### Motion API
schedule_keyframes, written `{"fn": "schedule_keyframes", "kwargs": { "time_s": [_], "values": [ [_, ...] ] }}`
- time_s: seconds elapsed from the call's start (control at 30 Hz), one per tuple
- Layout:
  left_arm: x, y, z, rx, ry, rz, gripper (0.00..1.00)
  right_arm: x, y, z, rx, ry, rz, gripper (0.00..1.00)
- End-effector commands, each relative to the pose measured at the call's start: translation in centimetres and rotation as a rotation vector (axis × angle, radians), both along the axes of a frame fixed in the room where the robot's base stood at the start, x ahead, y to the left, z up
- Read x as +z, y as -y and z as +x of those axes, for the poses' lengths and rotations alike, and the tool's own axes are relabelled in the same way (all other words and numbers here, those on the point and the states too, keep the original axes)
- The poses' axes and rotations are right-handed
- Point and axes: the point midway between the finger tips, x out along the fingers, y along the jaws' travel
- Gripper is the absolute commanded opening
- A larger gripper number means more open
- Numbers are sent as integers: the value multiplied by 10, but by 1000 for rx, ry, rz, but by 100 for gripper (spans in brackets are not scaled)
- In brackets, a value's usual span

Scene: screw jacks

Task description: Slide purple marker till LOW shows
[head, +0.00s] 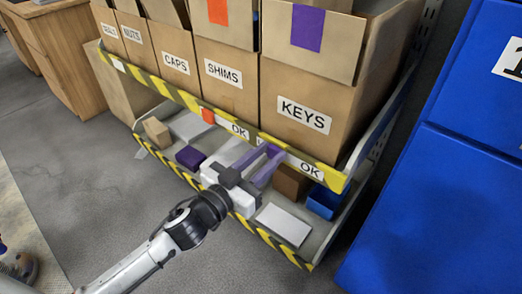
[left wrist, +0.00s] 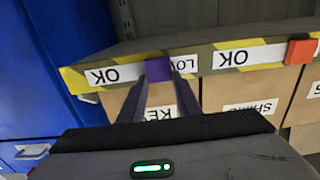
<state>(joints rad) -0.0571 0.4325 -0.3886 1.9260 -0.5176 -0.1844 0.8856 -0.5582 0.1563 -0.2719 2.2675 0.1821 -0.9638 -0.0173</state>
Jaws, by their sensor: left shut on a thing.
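The purple marker (left wrist: 159,69) sits on the yellow-and-black striped shelf rail (left wrist: 215,58), which appears upside down in the left wrist view. My left gripper (left wrist: 163,76) is shut on the marker, with one finger at each side of it. Beside the marker, part of the LOW label (left wrist: 183,64) shows; the rest is covered by the marker and finger. In the head view my left gripper (head: 270,156) reaches the rail below the KEYS box (head: 305,115), between two OK labels, and largely hides the marker. My right gripper is not in view.
An orange marker (head: 208,115) sits further left on the rail. Boxes including SHIMS (head: 224,75) and CAPS (head: 176,65) stand on the shelf. The lower shelf holds a purple block (head: 190,157), a brown block (head: 291,182) and a blue bin (head: 323,202). A blue cabinet (head: 440,190) stands right.

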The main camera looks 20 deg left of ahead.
Motion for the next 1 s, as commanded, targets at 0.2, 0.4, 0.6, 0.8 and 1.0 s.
{"fn": "schedule_keyframes", "kwargs": {
  "time_s": [0.2, 0.4, 0.6, 0.8, 1.0],
  "values": [
    [2, 50, -19, -1, -6, -10, 0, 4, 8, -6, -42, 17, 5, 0],
    [1, 77, -28, -1, -3, -4, 0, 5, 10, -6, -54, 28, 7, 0],
    [0, 82, -30, -3, -1, -2, 0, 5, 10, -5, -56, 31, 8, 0],
    [0, 83, -31, -6, -1, -3, 34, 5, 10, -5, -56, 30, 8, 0],
    [0, 82, -30, -4, -1, -2, 50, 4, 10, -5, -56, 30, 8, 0]
  ]
}}
